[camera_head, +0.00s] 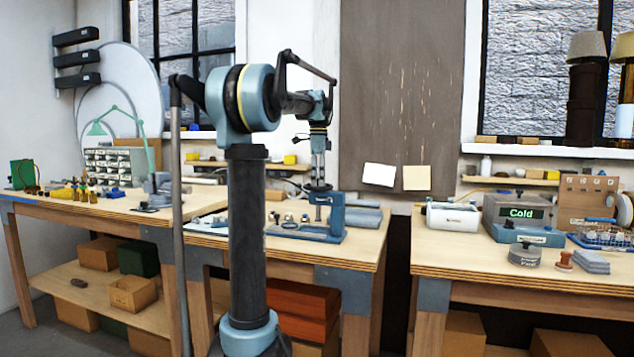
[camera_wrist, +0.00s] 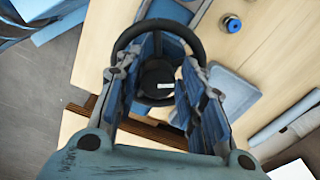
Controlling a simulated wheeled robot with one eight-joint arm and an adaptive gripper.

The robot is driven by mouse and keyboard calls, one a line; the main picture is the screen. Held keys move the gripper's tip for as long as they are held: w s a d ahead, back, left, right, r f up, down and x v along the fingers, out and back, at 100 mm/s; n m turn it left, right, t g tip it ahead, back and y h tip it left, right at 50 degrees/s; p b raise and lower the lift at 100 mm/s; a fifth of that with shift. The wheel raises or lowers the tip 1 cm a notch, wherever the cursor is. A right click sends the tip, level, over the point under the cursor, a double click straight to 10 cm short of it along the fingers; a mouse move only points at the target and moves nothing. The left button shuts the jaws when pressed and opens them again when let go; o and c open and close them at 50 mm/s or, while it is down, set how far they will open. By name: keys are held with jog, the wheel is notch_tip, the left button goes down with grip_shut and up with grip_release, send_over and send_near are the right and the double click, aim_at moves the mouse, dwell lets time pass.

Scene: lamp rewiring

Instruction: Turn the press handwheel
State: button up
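The press (camera_head: 334,218) is a blue frame standing on the middle workbench in the head view. Its black handwheel (camera_wrist: 160,24) shows in the wrist view as a dark ring around a dark hub with a small white label. In the head view my gripper (camera_head: 318,172) points straight down just over the top of the press. In the wrist view my gripper (camera_wrist: 168,62) is open, with a finger on each side of the hub. The fingers cover the ring's left and right sides. I cannot tell whether they touch it.
Small parts lie left of the press on the middle bench (camera_head: 372,250). A blue-grey tray (camera_wrist: 235,92) lies beside the press. The right bench holds a white box (camera_head: 453,217) and a unit reading "Cold" (camera_head: 520,213). A board with two notes (camera_head: 402,100) stands behind.

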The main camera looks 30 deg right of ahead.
jog(key=shift+f, duration=0.25)
jog(key=c, duration=0.8)
jog(key=shift+o, duration=0.2)
jog(key=shift+r+n, duration=0.1)
jog(key=shift+n, duration=0.2)
